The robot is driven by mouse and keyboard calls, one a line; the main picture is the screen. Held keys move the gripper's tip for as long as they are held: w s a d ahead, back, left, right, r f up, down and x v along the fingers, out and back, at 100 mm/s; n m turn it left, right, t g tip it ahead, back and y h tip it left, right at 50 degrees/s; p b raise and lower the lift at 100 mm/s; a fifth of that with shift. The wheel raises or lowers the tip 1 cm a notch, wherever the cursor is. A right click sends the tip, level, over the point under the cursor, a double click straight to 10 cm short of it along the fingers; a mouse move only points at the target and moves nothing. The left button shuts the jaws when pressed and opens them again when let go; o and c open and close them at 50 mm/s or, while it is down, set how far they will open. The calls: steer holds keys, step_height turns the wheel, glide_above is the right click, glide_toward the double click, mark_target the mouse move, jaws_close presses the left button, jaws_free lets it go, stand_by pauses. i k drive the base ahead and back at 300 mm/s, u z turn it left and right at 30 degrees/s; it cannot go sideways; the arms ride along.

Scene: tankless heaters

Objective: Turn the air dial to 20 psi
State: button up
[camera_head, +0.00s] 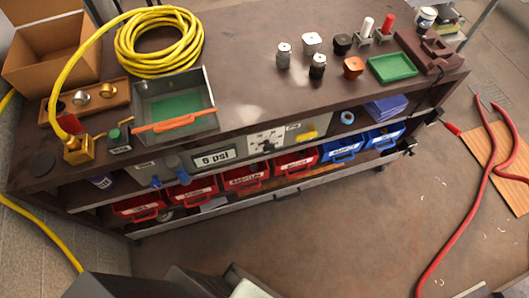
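A grey control panel (145,171) runs along the front of the workbench, below its top. A white label (215,158) on it appears to read "5 psi". Blue knob-like parts (178,170) sit just left of that label. Further right is a black dial (267,143) on a white, marked plate; its pointer and markings are too small to read. I cannot tell for certain which of these is the air dial. My gripper is not seen; only dark shapes, possibly parts of my body, show along the bottom edge.
The dark workbench (240,60) holds a coiled yellow hose (160,40), a grey tray (205,88) with an orange handle, and several small items. Red bins (245,178) and blue bins (341,149) fill the shelf below. The floor (350,225) before the bench is mostly clear; a red hose (461,225) lies right.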

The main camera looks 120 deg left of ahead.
mark_target(269, 148)
steer(key=u, duration=0.05)
steer(key=i, duration=2.4)
steer(key=u, duration=5.2)
steer(key=i, duration=1.05)
steer(key=z, duration=0.05)
